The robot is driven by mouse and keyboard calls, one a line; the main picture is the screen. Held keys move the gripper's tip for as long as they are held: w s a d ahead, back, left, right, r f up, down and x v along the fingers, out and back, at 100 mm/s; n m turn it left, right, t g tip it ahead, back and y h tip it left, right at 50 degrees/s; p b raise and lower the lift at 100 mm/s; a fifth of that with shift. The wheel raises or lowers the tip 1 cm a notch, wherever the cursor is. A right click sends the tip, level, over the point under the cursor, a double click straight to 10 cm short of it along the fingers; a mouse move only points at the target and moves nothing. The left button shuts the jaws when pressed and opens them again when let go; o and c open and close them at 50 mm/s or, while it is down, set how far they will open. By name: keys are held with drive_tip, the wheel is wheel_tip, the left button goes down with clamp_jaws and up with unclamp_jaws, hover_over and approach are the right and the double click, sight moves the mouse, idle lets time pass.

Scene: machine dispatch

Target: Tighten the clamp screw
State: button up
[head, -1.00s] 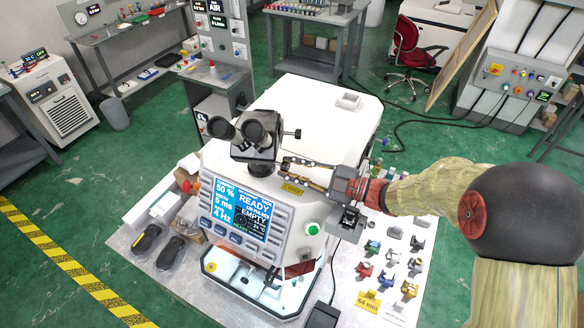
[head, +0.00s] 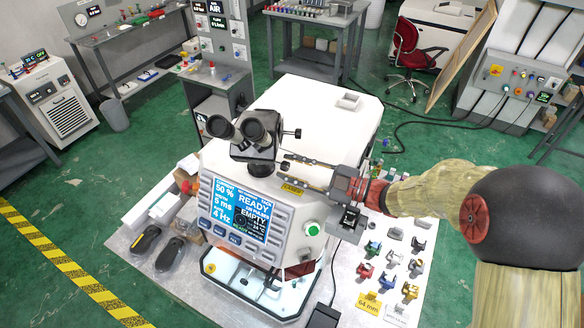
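A black knob on a short shaft (head: 293,134), which looks like the clamp screw, sticks out from the right side of the binocular microscope head (head: 255,146). The microscope stands on a white machine (head: 330,110). My gripper (head: 284,168) reaches in from the right, just below the knob and apart from it. Its two long fingers point left toward the microscope column. They are spread, with a gap between them and nothing visible in it. The exact distance to the column is hard to tell.
The machine's display (head: 241,212) reads READY and EMPTY. A yellow label (head: 292,189) lies just under the fingers. Several small coloured clamps stand on the table (head: 345,290) at right. Two black handheld devices (head: 146,240) lie at left.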

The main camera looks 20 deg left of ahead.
drive_tip(key=shift+d, duration=0.1)
drive_tip(key=d, duration=1.1)
drive_tip(key=shift+d+f, duration=0.1)
drive_tip(key=shift+d, duration=0.3)
drive_tip(key=shift+w, duration=0.1)
